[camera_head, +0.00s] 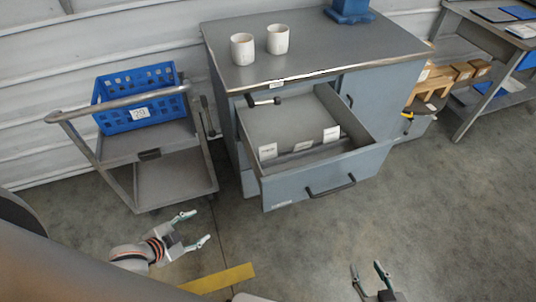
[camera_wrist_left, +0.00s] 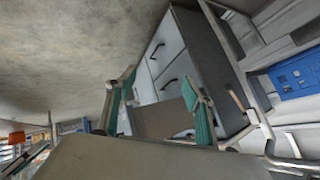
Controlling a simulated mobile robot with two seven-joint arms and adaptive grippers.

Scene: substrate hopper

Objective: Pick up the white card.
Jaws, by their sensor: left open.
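My right gripper (camera_head: 366,267) is open and empty at the bottom of the head view.
The cabinet top (camera_head: 330,45) bears two white cups (camera_head: 242,49) (camera_head: 278,39) and a blue object (camera_head: 350,10). A trolley (camera_head: 165,180) with a blue crate (camera_head: 137,98) stands left of the cabinet. A bench with boxes (camera_head: 463,70) is at right. The floor in front is clear.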

